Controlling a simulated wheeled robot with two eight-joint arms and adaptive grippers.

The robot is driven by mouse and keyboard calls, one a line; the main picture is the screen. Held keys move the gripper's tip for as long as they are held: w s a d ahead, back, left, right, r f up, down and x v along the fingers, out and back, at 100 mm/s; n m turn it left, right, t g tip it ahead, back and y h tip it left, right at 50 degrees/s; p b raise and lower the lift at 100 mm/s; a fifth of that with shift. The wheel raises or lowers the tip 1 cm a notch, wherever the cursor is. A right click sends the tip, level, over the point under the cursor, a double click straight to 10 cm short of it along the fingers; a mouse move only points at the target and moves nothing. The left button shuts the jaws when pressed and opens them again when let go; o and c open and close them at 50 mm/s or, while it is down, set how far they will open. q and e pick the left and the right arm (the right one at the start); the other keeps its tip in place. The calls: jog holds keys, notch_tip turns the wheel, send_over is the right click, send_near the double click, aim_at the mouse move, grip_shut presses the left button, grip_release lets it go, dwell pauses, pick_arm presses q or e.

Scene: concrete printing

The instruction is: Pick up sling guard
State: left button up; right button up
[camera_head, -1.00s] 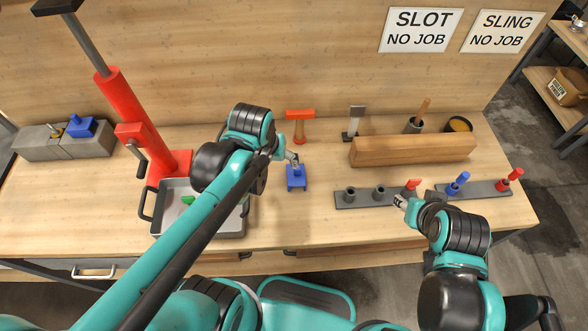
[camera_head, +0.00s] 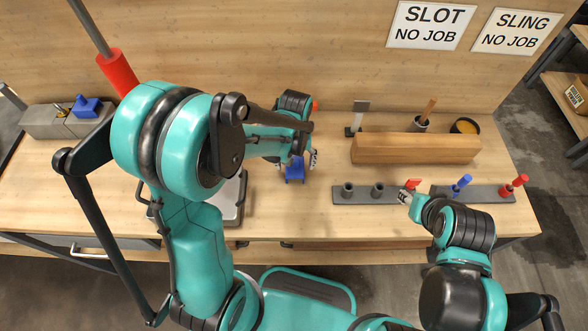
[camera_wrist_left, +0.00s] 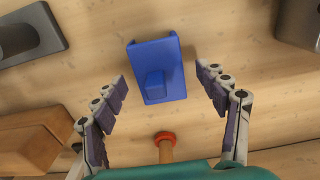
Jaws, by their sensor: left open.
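A blue part that looks like the sling guard (camera_head: 294,173) sits on the workbench, mostly below my left gripper (camera_head: 303,160) in the head view. In the left wrist view the blue guard (camera_wrist_left: 156,70) shows as a plate with a raised block. The open left fingers (camera_wrist_left: 161,74) stand on either side of it, with bare wood visible between them and the guard. My right gripper (camera_head: 406,197) is by a red-topped peg on the grey rack; its jaws are too small to read. Another blue part (camera_head: 87,106) rests on a grey block at the left.
A wooden beam (camera_head: 415,149) lies right of the guard. Grey peg racks (camera_head: 360,195) stand nearer the front. A grey tray (camera_head: 238,205) is left of the guard, largely behind my left arm. In the wrist view a red-and-wood hammer (camera_wrist_left: 165,145) lies close to the guard.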

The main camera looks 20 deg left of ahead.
pick_arm(q)
notch_tip(320, 180, down, 2)
jog(key=c, duration=1.3)
jog(key=shift+o, duration=0.2)
jog(key=shift+r, duration=0.1)
